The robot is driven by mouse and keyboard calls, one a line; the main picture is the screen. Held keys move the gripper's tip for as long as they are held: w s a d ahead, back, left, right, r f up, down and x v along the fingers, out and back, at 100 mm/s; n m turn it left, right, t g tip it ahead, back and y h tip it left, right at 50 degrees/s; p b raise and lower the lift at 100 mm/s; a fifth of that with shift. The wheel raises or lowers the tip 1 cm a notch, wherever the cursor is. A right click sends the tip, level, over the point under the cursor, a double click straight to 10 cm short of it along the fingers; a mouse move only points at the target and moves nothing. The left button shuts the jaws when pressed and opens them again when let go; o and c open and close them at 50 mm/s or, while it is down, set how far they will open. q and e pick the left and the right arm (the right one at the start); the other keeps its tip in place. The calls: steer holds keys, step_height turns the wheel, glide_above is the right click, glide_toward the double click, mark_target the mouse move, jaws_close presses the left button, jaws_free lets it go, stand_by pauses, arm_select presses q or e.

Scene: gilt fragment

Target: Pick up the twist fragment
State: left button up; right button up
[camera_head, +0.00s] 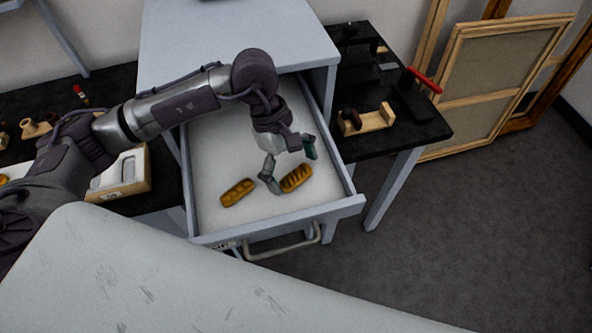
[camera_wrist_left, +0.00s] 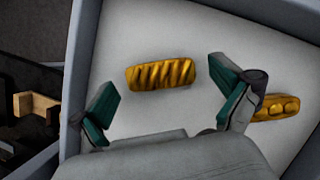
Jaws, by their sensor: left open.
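The twist fragment (camera_head: 296,178) is a gilt piece with slanting ridges, lying in the open drawer on its right side. In the left wrist view the twist fragment (camera_wrist_left: 160,75) lies ahead of and between the spread fingers, with drawer floor around it. My left gripper (camera_head: 289,164) is open and empty above the drawer, close to the twist fragment; in the head view one finger slightly overlaps its left end. The left wrist view shows both teal pads of the gripper (camera_wrist_left: 163,103). I cannot tell the exact height gap. My right gripper is not in view.
A second gilt fragment (camera_head: 237,192), with rounded beads, lies to the left in the drawer; it also shows behind a finger in the left wrist view (camera_wrist_left: 277,107). Drawer walls (camera_head: 346,187) surround both. A black table (camera_head: 415,128) with wooden pieces stands right.

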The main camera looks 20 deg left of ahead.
arm_select(q)
steer(key=shift+f, duration=0.1)
steer(key=c, duration=0.9)
